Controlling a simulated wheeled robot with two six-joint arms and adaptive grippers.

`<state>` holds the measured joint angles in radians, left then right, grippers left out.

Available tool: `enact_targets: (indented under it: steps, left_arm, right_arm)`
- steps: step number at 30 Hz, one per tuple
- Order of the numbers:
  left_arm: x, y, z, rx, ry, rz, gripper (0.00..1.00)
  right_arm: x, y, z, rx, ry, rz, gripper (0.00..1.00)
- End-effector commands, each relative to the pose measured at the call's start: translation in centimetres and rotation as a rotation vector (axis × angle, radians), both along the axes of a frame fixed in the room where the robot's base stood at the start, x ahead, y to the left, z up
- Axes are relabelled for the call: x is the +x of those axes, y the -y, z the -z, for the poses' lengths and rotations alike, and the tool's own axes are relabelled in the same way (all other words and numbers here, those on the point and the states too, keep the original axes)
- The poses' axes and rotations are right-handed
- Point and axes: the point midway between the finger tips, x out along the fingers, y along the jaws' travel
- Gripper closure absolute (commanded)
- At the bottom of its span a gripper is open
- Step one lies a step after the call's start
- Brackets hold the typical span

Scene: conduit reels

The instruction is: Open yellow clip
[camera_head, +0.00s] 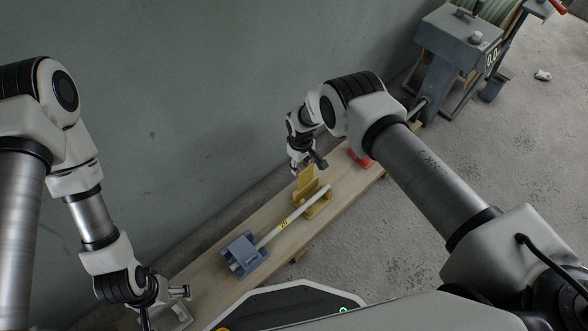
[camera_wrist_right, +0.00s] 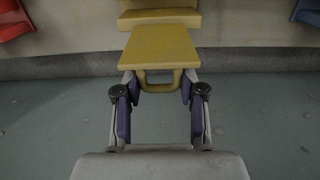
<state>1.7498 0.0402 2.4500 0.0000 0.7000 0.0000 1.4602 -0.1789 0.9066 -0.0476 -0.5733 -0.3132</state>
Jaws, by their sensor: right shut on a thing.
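The yellow clip (camera_head: 318,205) is on the wooden bench, with a pale conduit (camera_head: 296,216) lying across it. Its yellow flap (camera_head: 307,181) stands raised at the wall side. In the right wrist view the flap (camera_wrist_right: 160,48) is a flat plate with a looped handle (camera_wrist_right: 159,84) at its near edge. My right gripper (camera_head: 308,168) is at the flap. Its fingers (camera_wrist_right: 159,92) are shut on the handle, one on each side. My left gripper (camera_head: 168,296) is at the lower left, away from the clip; its finger opening is unclear.
A blue clip (camera_head: 245,256) holds the conduit's near end on the bench (camera_head: 210,283). A red clip (camera_head: 361,157) sits farther along, partly hidden by my right arm. A wall (camera_head: 190,110) runs close behind the bench. A grey machine (camera_head: 455,45) stands at the upper right.

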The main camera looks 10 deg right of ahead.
Motion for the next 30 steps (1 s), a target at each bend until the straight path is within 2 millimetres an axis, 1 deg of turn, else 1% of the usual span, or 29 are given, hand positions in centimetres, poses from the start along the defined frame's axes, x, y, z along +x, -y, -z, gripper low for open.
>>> enact_targets:
  steps: [1,9,10,12,20,23,26,29,30]
  left_arm:
    - [0.0,0.0,0.0,0.0,0.0,0.0,0.0]
    - [0.0,0.0,-0.1,0.0,0.0,0.0,0.0]
    - [0.0,0.0,-0.1,0.0,0.0,0.0,0.0]
    - [0.0,0.0,-0.1,0.0,0.0,0.0,0.0]
    - [0.0,0.0,-0.1,0.0,0.0,0.0,0.0]
    - [0.0,0.0,-0.1,0.0,0.0,0.0,0.0]
    - [0.0,0.0,-0.1,0.0,0.0,0.0,0.0]
    - [0.0,0.0,-0.1,0.0,0.0,0.0,0.0]
    - [0.0,0.0,-0.1,0.0,0.0,0.0,0.0]
  right_arm:
    - [0.1,0.2,-0.2,-0.002,0.001,0.002,1.0]
    - [0.1,0.2,-0.2,-0.002,0.001,0.001,1.0]
    - [0.1,0.2,-0.2,-0.002,0.001,0.001,0.53]
    - [0.1,0.2,-0.2,-0.002,0.001,0.001,0.33]
    - [0.0,0.1,-0.1,-0.001,0.0,0.0,0.33]
    - [0.1,0.1,-0.6,-0.001,0.001,0.0,0.33]
    - [0.2,0.1,-2.1,-0.001,0.002,-0.001,0.33]
    - [0.3,0.1,-4.5,-0.002,0.003,0.0,0.33]
    - [0.3,0.1,-5.6,-0.002,0.004,0.0,0.33]
